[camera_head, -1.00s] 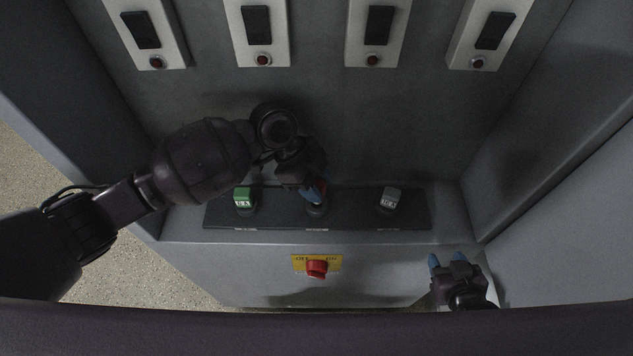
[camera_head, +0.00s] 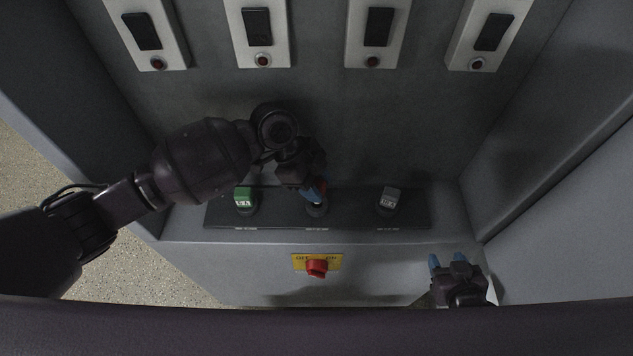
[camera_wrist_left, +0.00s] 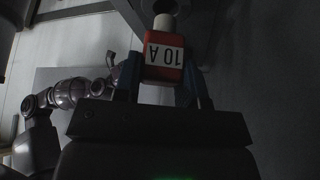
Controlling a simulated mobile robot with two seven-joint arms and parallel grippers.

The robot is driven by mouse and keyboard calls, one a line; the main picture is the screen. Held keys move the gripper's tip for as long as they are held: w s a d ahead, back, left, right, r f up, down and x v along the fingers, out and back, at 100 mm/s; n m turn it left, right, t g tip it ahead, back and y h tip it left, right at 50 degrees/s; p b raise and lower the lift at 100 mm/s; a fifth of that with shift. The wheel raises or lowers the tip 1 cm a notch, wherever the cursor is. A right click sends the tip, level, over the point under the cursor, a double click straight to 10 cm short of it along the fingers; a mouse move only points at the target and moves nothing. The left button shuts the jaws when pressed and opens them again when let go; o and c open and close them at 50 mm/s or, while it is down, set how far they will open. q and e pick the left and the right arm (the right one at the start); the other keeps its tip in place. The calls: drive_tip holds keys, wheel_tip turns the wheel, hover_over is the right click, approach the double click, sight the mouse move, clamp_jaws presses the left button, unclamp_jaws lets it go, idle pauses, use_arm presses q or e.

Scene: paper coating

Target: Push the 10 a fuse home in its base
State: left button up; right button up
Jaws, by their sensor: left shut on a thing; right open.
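The 10 A fuse (camera_wrist_left: 165,57) is red with a white label and a pale end; it shows in the left wrist view between my left fingers. My left gripper (camera_head: 316,192) is shut on it, over the middle base (camera_head: 316,210) on the dark strip in the head view. The fuse is mostly hidden there by the gripper, and I cannot tell how deep it sits in the base. My right gripper (camera_head: 449,262) is open and empty at the lower right, with blue fingertips, away from the strip.
The dark strip (camera_head: 280,217) also bears a green fuse (camera_head: 243,197) on the left and a grey fuse (camera_head: 390,198) on the right. A red rotary switch (camera_head: 317,268) on a yellow plate is in front. Several switch panels (camera_head: 262,30) line the back wall.

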use_arm(q)
drive_tip(key=shift+f, duration=0.15)
idle(0.6)
drive_tip(key=shift+f+b, duration=0.65)
drive_tip(key=shift+f, duration=0.7)
drive_tip(key=o, duration=1)
drive_tip(key=shift+r, duration=0.1)
